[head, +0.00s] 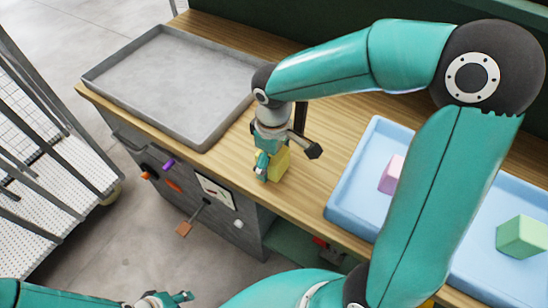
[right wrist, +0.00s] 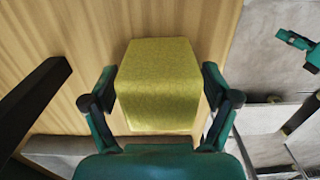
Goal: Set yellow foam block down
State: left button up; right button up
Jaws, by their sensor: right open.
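The yellow foam block (head: 280,165) is at the wooden bench top, between the grey tray and the blue tray. In the right wrist view the yellow block (right wrist: 157,85) sits between the two fingers of my right gripper (right wrist: 160,100), with wood grain behind it. The fingers stand open at its sides, with narrow gaps showing. In the head view my right gripper (head: 268,166) partly covers the block, and its underside is hidden. My left gripper (head: 166,299) is at the bottom edge, well away from the block, and its opening is unclear.
An empty grey tray (head: 165,85) lies on the bench (head: 320,103) at the left. A blue tray (head: 347,184) at the right holds a pink block (head: 391,174) and a green block (head: 522,237). A dark post (right wrist: 35,95) stands beside the block in the right wrist view.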

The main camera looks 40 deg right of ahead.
notch_tip(320, 180, up, 7)
jog(key=shift+r, duration=0.3)
jog(key=shift+s, duration=0.1)
dwell(0.5)
